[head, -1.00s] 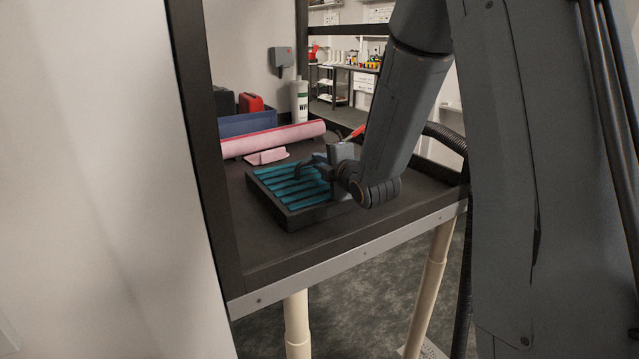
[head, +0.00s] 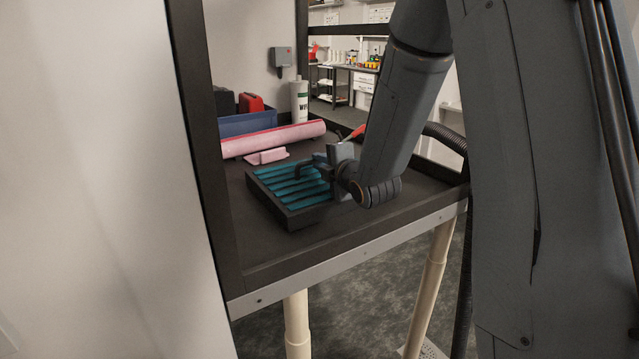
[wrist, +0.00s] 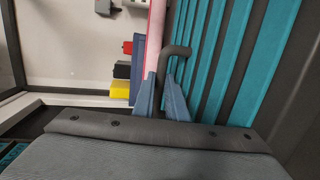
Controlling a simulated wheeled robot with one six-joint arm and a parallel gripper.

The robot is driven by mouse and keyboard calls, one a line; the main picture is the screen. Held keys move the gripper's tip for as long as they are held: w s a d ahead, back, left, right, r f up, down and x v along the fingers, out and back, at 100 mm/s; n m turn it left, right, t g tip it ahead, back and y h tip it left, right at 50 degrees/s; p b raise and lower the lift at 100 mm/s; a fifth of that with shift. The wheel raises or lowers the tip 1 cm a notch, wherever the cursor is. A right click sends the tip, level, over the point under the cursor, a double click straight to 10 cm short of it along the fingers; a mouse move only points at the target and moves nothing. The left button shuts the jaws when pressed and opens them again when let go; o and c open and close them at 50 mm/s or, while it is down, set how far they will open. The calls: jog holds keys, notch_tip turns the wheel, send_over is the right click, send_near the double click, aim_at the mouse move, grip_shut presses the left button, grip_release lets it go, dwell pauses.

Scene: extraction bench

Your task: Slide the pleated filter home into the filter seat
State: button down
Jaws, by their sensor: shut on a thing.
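The pleated filter (head: 283,190) has teal pleats in a dark frame and lies flat on the dark bench top. It also shows close up in the wrist view (wrist: 207,60). A dark bent handle (wrist: 174,52) rises at its near side. My gripper (wrist: 161,92) is shut on this handle, with one blue-grey finger on each side of it. In the head view my gripper (head: 318,170) is over the filter's right side, and my wrist hides part of that side. I cannot make out the filter seat in either view.
Behind the filter are a folded pink cloth (head: 266,156), a pink roll (head: 273,139), a blue bin (head: 246,123) and a white bottle (head: 299,101). A dark post (head: 205,150) stands at the left. The bench's metal front edge (head: 345,262) is nearest me, with bare top behind it.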

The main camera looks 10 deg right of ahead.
jog(key=shift+r, duration=0.15)
notch_tip(320, 180, up, 10)
jog(key=b, duration=0.1)
jog(key=shift+f+p, duration=2.9)
jog(key=shift+f, duration=2.1)
jog(key=c, duration=1.7)
grip_release()
jog(key=shift+c, duration=0.2)
jog(key=shift+o, duration=0.3)
jog(key=shift+f, duration=0.1)
